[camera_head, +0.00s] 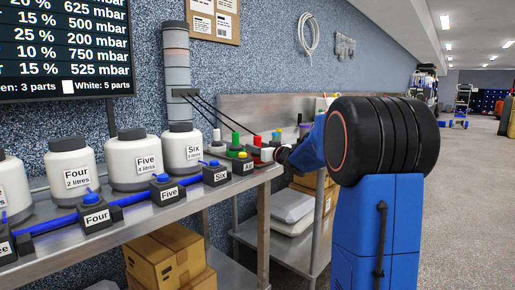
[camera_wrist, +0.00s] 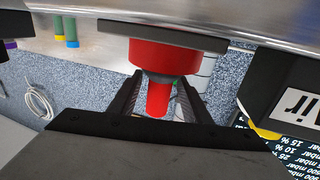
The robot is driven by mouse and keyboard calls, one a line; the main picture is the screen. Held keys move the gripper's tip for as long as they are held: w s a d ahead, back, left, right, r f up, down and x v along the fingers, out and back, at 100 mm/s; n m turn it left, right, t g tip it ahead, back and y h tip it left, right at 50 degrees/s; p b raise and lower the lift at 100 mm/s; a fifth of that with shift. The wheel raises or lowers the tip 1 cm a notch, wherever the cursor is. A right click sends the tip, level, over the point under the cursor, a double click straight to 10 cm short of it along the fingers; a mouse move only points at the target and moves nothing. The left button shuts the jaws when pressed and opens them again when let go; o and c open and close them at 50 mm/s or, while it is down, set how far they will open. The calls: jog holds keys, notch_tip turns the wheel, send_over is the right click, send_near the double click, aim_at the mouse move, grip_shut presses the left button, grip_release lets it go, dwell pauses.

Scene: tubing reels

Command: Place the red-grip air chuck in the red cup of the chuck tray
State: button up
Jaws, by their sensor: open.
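In the wrist view, which is upside down, a wide red cup-like piece (camera_wrist: 172,58) sits at a dark flat plate by the metal bench edge. A narrower red grip (camera_wrist: 158,100) projects from it, consistent with the red-grip air chuck standing in the red cup. My gripper (camera_wrist: 156,97) is open, one jaw on each side of the grip, with gaps visible. In the head view, a red upright piece (camera_head: 257,141) and a red cup-like piece (camera_head: 267,154) are at the bench's far end. My gripper's tip is right beside them, partly hidden by my arm.
A black block marked Air (camera_head: 243,168) stands close to the red pieces, and in the wrist view (camera_wrist: 285,92). A green upright piece (camera_head: 235,139) is left of the red one. Dark lines run from a grey column (camera_head: 177,75). White jars (camera_head: 129,160) line the bench.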

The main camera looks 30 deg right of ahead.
jog(key=shift+r, duration=0.15)
jog(key=shift+s, duration=0.25)
jog(key=s+a+f+m+g+h, duration=0.1)
jog(key=s+h, duration=0.2)
jog(key=s, duration=0.6)
jog(key=s+a+m+g+h, duration=0.1)
jog(key=s+a+m+h, duration=0.1)
jog(key=s, duration=0.6)
jog(key=s+a+f+g+y, duration=0.1)
jog(key=s+a+f+g, duration=0.2)
jog(key=s+a+f, duration=0.3)
jog(key=s+a+f+n+g+y, duration=0.1)
jog(key=s+a+f+g, duration=0.3)
jog(key=s, duration=1.3)
jog(key=s+a+f+g+y, duration=0.1)
jog(key=s+a+f+g, duration=0.3)
jog(key=s+a+f, duration=0.5)
jog(key=s+f, duration=0.3)
jog(key=shift+a+f+n, duration=0.15)
jog(key=shift+f+n, duration=0.25)
jog(key=shift+c, duration=0.2)
